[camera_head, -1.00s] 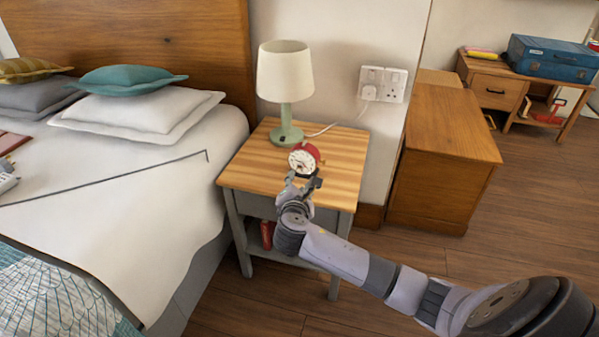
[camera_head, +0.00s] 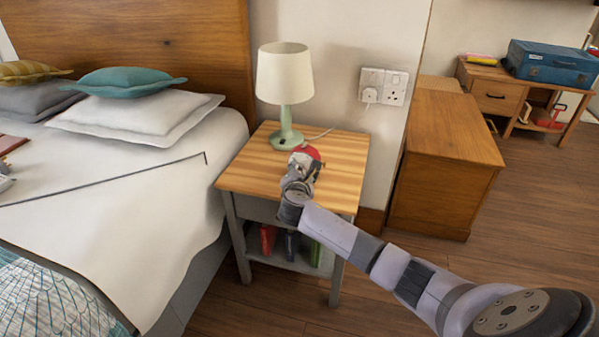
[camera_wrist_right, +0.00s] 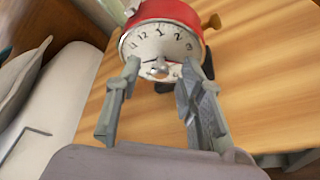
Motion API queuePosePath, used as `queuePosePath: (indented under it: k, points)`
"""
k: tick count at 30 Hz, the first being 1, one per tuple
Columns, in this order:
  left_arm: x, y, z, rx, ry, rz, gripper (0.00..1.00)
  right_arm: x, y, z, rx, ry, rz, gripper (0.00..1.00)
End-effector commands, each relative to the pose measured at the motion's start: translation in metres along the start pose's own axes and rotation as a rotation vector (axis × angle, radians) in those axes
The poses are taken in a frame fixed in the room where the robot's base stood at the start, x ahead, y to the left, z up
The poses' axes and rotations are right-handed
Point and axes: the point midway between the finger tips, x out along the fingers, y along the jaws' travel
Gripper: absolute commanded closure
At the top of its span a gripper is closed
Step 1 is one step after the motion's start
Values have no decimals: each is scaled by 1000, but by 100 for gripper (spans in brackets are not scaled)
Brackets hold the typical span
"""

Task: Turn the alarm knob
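The red alarm clock (camera_head: 306,154) stands on the wooden nightstand (camera_head: 345,160), mostly hidden by my right gripper (camera_head: 303,168) in the head view. In the right wrist view the clock (camera_wrist_right: 165,12) shows its white numbered face, with a small silver piece at the centre. A brass-coloured knob (camera_wrist_right: 211,21) sticks out at its right side. My right gripper (camera_wrist_right: 161,68) is open. Its fingertips are apart in front of the face, one on each side of the silver centre piece. I cannot tell whether they touch the clock. My left gripper is out of view.
A green lamp (camera_head: 285,92) with a cream shade stands behind the clock, its cord running toward the wall socket (camera_head: 383,86). The bed (camera_head: 120,200) is to the left. A wooden cabinet (camera_head: 445,160) stands to the right. Books (camera_head: 291,245) are on the lower shelf.

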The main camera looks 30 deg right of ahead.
Motion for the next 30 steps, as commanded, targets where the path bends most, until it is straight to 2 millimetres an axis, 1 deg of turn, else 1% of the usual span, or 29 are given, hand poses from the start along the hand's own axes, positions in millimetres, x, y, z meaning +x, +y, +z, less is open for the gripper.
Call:
queuePosePath:
  k: [1,2,15,26,30]
  points:
    - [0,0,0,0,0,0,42,0,0,0,0,0,0,68]
    - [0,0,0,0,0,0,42,0,0,0,0,0,0,70]
    - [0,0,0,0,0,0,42,0,0,0,0,0,0,100]
    - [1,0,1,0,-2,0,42,0,-1,0,5,0,1,100]
    - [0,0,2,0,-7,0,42,0,-2,-1,36,0,14,100]
